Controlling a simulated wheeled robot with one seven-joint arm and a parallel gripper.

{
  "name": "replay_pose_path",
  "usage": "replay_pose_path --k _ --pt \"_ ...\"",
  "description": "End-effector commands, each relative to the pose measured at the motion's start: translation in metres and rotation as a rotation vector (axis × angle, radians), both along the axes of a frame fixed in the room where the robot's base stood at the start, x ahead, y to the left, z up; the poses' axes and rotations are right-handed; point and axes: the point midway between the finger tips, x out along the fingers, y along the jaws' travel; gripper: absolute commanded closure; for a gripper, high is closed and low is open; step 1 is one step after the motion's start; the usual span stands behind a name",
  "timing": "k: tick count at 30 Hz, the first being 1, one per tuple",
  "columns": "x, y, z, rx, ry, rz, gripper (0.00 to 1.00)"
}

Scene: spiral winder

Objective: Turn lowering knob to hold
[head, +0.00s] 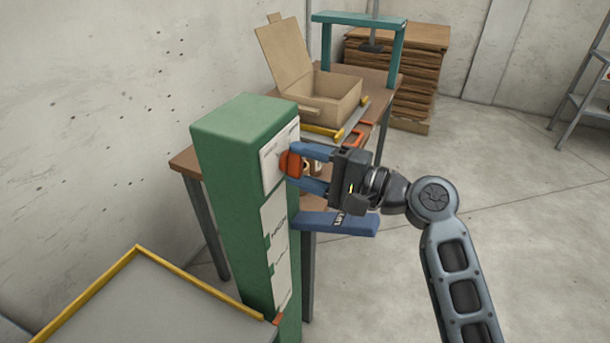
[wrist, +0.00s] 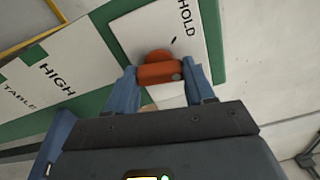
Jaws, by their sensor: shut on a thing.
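The lowering knob is an orange-red knob (wrist: 160,72) on a white plate (wrist: 130,30) of the green column. In the wrist view the word HOLD stands on the plate to the upper right of the knob, with a small dark mark near it. In the head view the knob (head: 291,163) shows at the column's upper right face. My gripper (head: 308,168) has its blue fingers on either side of the knob and is shut on it. In the wrist view the fingers of my gripper (wrist: 160,88) touch the knob's two ends. The knob's far side is hidden.
The green column (head: 232,190) has a blue lever (head: 335,223) jutting out below my gripper. A brown table (head: 190,160) behind holds an open cardboard box (head: 330,97) and a teal frame (head: 357,19). A yellow-edged tray (head: 150,300) is in front.

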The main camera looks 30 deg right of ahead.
Motion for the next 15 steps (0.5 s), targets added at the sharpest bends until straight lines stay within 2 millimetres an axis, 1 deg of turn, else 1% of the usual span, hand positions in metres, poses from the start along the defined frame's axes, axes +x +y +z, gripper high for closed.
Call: replay_pose_path --k 1,15 --pt "-0.0002 0.0005 -0.0056 -0.038 -0.026 0.001 0.77" --pt "-0.0003 0.0004 -0.0055 -0.397 -0.287 0.001 0.77"
